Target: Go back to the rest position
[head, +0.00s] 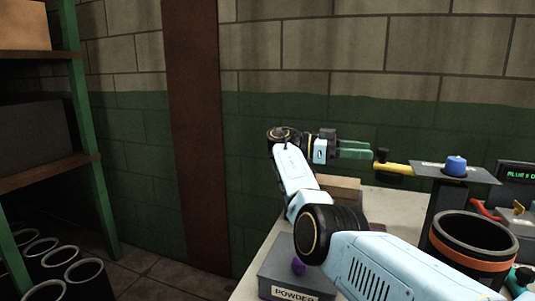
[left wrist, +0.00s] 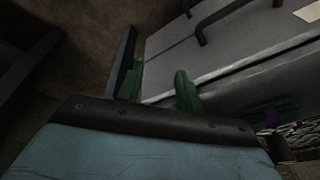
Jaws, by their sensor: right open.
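My right gripper (head: 372,150) is in the head view, at the end of the pale blue arm that comes in from the lower right. Its green fingers point right and hold nothing that I can see. They are close to the dark end of a yellow bar (head: 393,168); I cannot tell whether they touch it. My left gripper (left wrist: 158,88) shows only in the left wrist view. Its two green fingers are apart with nothing seen between them, in front of a grey cabinet with dark handles (left wrist: 225,60).
A table (head: 395,198) bears a grey box labelled POWDER (head: 290,293), a black cup with an orange band (head: 475,255) and a stand with a blue knob (head: 456,165). A green shelf frame (head: 85,130) is at left, with several black sleeves (head: 85,275) low down.

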